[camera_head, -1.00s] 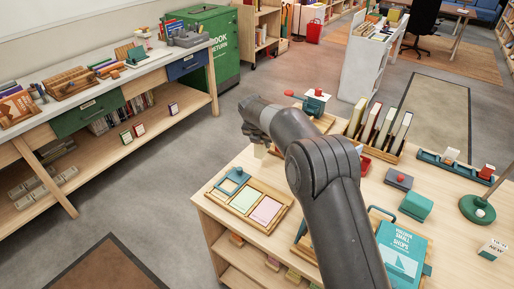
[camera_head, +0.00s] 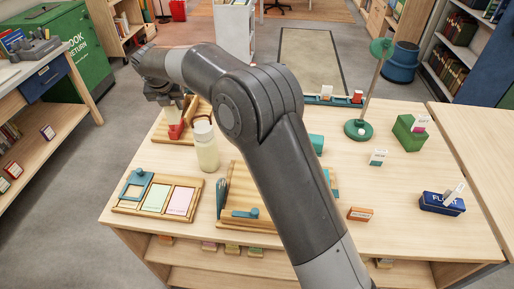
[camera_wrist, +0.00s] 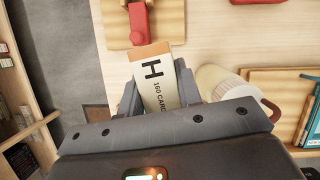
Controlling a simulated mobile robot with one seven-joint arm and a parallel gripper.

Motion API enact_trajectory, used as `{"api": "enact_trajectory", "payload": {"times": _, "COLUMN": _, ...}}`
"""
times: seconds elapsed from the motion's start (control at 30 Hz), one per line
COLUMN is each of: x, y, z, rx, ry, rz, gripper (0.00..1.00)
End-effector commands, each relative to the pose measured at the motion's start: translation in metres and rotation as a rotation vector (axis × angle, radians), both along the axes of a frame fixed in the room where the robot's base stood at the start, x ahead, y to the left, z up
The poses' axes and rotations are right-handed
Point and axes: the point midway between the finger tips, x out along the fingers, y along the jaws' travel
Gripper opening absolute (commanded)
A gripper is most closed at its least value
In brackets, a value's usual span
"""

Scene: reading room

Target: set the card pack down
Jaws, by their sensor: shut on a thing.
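My gripper (camera_head: 172,98) is over the left back part of the wooden table (camera_head: 290,180). In the wrist view my gripper (camera_wrist: 158,92) is shut on the card pack (camera_wrist: 157,88), a cream pack with an orange-brown end, a large black "H" and "160 CARD" lettering. One finger is on each side of it. In the head view the pack is mostly hidden by my gripper. I cannot tell how far its lower end is from the surface below.
A white lidded jar (camera_head: 206,150) stands close right of my gripper. A wooden tray with a red object (camera_head: 176,130) lies by the gripper. A three-part wooden tray (camera_head: 120,207) is at the front left. A lamp (camera_head: 359,128) stands farther right.

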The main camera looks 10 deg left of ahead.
Motion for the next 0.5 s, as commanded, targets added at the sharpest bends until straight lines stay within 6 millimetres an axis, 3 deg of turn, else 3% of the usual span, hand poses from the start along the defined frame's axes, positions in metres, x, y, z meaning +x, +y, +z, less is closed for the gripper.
{"api": "enact_trajectory", "payload": {"times": 0.2, "x": 0.001, "y": -0.001, "z": 0.056, "rx": 0.003, "ry": -0.001, "rz": -0.002, "gripper": 0.08}}
{"api": "enact_trajectory", "payload": {"times": 0.5, "x": 0.028, "y": -0.064, "z": 0.054, "rx": 0.01, "ry": 0.012, "rz": -0.031, "gripper": 0.08}}
